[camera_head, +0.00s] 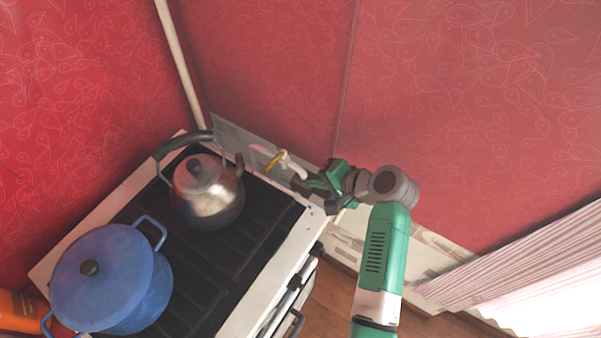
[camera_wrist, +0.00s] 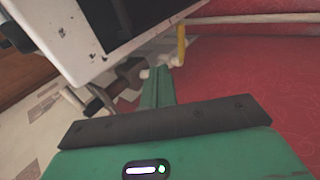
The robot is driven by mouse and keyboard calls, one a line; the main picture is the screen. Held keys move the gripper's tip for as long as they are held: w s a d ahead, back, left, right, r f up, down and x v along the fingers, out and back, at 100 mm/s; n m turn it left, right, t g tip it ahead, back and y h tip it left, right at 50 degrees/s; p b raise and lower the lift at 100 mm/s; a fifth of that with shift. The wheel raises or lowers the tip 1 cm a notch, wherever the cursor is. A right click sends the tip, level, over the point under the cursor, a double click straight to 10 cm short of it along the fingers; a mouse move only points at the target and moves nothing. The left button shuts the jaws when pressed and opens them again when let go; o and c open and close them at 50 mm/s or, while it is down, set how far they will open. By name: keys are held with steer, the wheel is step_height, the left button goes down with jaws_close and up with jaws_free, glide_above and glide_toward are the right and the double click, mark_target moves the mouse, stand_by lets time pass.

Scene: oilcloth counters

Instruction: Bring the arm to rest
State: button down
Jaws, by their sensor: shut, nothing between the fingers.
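My gripper (camera_head: 314,183) is at the end of my green and grey arm, just past the right rear corner of the stove. Its fingers point left, toward a white pipe with a yellow piece (camera_head: 275,160) by the wall. In the wrist view my green gripper fingers (camera_wrist: 160,85) are together with nothing between them. The yellow piece (camera_wrist: 181,45) shows just beyond the fingertips there. I cannot tell whether the fingers touch the pipe.
The white and black stove (camera_head: 265,262) stands left of my arm. A metal kettle (camera_head: 208,200) and a blue lidded pot (camera_head: 120,285) sit on it. Red patterned walls (camera_head: 270,60) close off the back. A pale pleated curtain (camera_head: 520,255) hangs at right.

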steer(key=shift+v, duration=0.8)
